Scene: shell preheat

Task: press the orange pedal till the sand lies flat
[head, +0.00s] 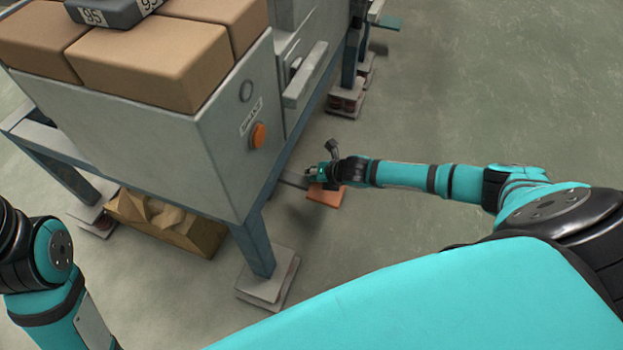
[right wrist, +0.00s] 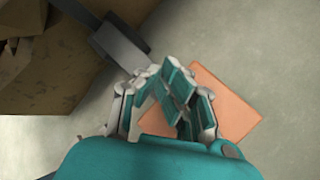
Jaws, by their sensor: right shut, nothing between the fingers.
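The orange pedal (head: 326,196) sticks out low from the side of the grey machine, near the floor. My right gripper (head: 312,173) is over its inner end in the head view. In the right wrist view the shut fingers (right wrist: 178,98) lie across the orange plate (right wrist: 235,105) and hide part of it; I cannot tell whether they touch it. A dark metal arm (right wrist: 118,45) runs to the pedal. No sand surface shows in either view. My left arm shows at the lower left of the head view, but its gripper does not.
The grey machine (head: 215,165) stands on blue legs with stacked pads (head: 266,285). It has an orange button (head: 258,135) and brown boxes (head: 150,60) on top. The floor to the right (head: 480,90) is clear.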

